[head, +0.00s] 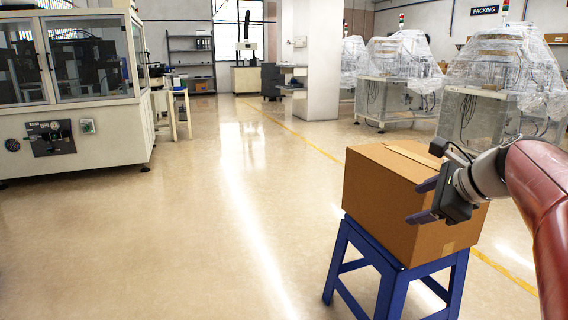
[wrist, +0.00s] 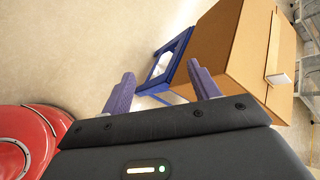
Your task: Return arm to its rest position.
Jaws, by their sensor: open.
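My gripper (head: 424,202) is on the right side of the head view, in front of the cardboard box. It is open, with its two purple fingers spread apart and pointing left. In the wrist view my gripper (wrist: 162,88) shows its two fingers apart with nothing between them but the floor and part of the blue stool. My arm reaches in from the right edge of the head view.
A closed cardboard box (head: 385,190) sits on a blue stool (head: 390,264) close to my gripper; the box (wrist: 232,50) also fills the wrist view's upper right. A white machine cabinet (head: 105,135) stands at left. Plastic-wrapped machines (head: 400,75) stand at back right. The middle floor is clear.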

